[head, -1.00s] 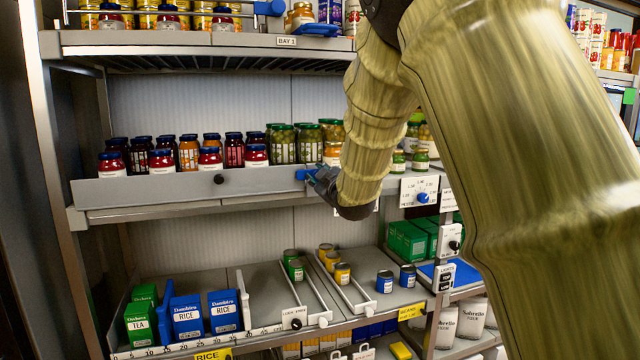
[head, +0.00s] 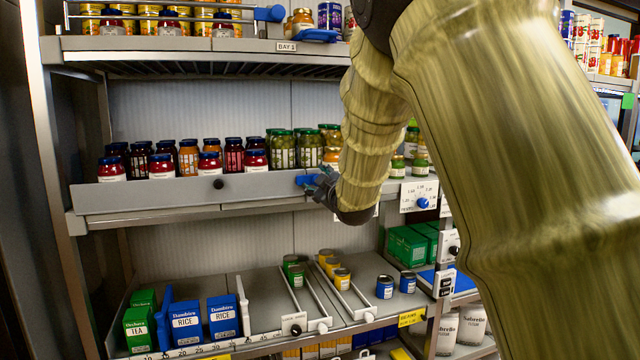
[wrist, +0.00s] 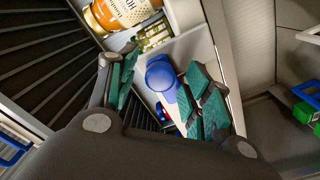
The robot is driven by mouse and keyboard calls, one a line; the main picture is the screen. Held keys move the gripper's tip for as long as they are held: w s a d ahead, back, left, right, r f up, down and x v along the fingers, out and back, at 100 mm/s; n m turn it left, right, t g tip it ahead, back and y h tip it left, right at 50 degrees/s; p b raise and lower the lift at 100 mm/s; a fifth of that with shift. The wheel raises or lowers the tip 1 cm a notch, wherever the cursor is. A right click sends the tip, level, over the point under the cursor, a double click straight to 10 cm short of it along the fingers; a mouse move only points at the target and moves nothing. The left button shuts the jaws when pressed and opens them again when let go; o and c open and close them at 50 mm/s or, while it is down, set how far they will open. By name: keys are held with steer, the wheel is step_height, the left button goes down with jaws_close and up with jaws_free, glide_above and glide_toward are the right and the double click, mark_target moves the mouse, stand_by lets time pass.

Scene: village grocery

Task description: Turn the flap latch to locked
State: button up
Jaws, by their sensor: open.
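The flap latch is a blue handle (head: 305,180) at the right end of the grey flap (head: 240,186) along the front of the middle shelf. My gripper and arm hide part of the latch and the flap's right end.
Several jars (head: 255,160) stand close behind the flap. A white dial panel (head: 420,196) with a blue knob is to the right of my wrist. Below, the lower shelf holds tins, blue rice boxes (head: 186,322) and dividers. The upper shelf (head: 200,45) overhangs.

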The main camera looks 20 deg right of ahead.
steer(key=shift+s, duration=0.1)
steer(key=s, duration=1.1)
steer(key=shift+s+d, duration=0.2)
steer(key=shift+s, duration=0.2)
step_height(320, 180, down, 24)
steer(key=s+r+m+g, duration=0.1)
steer(key=s+m+g, duration=0.1)
steer(key=m+g, duration=0.15)
steer(key=s+a+f+m+g, duration=0.15)
steer(key=s+f, duration=0.35)
steer(key=f, duration=0.6)
steer(key=s+f+g, duration=0.3)
steer(key=s+f, duration=0.2)
steer(key=f, duration=0.6)
steer(key=s+a+f+m+g, duration=0.15)
steer(key=s+f+g, duration=0.35)
steer(key=s+f, duration=1.05)
steer(key=s+f+m+g, duration=0.1)
steer(key=s+f, duration=0.2)
steer(key=s, duration=0.4)
steer(key=s+a+f+m+g, duration=0.1)
steer(key=s+f, duration=0.3)
steer(key=s, duration=0.4)
steer(key=s+f+m+g, duration=0.1)
steer(key=s+f+g, duration=0.2)
steer(key=s, duration=0.5)
steer(key=shift+s+a+f+h, duration=0.15)
steer(key=shift+a+f+h, duration=0.15)
steer(key=shift+a+f, duration=0.1)
